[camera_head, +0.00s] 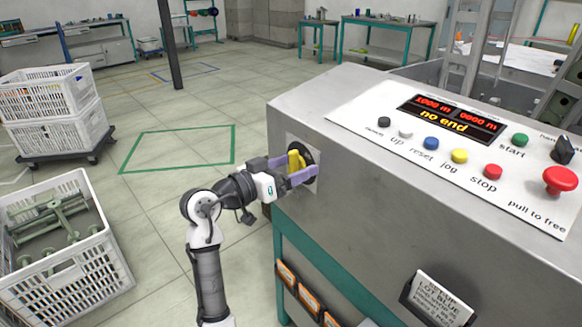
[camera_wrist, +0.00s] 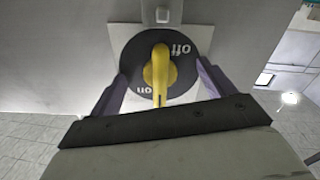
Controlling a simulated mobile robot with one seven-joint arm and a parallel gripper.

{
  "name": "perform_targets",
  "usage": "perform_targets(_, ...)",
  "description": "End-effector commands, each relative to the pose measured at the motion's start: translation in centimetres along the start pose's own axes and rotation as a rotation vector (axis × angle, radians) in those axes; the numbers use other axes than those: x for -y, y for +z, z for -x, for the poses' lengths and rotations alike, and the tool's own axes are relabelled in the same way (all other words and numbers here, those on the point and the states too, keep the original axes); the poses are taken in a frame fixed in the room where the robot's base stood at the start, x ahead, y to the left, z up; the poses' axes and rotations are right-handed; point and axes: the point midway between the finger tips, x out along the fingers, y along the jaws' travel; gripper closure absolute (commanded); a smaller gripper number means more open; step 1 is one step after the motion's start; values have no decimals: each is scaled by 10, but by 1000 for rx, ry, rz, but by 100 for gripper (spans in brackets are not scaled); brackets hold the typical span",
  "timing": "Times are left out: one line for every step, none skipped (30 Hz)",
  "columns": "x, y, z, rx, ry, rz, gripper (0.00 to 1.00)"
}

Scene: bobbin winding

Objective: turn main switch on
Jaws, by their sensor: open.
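The main switch is a yellow handle (camera_wrist: 160,68) on a round black disc (camera_wrist: 132,66), mounted on a pale plate on the machine's end wall. In the wrist view the handle stands upright, with an "off" label at its upper right and an "on" label at its lower left; both labels look inverted. In the head view the handle (camera_head: 295,160) is partly hidden by my gripper (camera_head: 303,172). My gripper is open, its two purple fingers on either side of the switch. A gap shows between each finger and the handle; I cannot tell whether the fingers touch the disc.
The machine's top panel (camera_head: 370,118) has several coloured buttons, a red stop knob (camera_head: 560,180) and a lit display (camera_head: 450,118). White crates (camera_head: 60,260) stand at left. Open floor lies left of the machine. A card holder (camera_head: 438,298) sticks out at front.

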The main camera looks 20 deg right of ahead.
Motion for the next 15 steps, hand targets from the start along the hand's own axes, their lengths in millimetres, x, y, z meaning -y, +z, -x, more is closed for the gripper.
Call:
perform_targets(0,0,3,-1,-1,0,18)
perform_targets(1,0,5,-2,-2,0,18)
perform_targets(1,0,10,-2,-2,1,18)
perform_targets(1,0,14,-2,-2,1,18)
perform_targets(1,1,18,-2,-3,1,18)
perform_targets(1,1,24,-2,-3,0,18)
perform_targets(1,1,28,-2,-3,0,18)
perform_targets(1,1,32,-2,-3,0,18)
perform_targets(1,1,38,-2,-3,1,18)
perform_targets(1,1,42,-2,-4,1,18)
perform_targets(1,1,46,-2,-3,1,18)
perform_targets(1,1,52,-1,-2,1,18)
perform_targets(1,1,56,-1,-3,1,18)
perform_targets(1,1,61,-2,-4,0,18)
perform_targets(1,0,66,-2,-4,0,18)
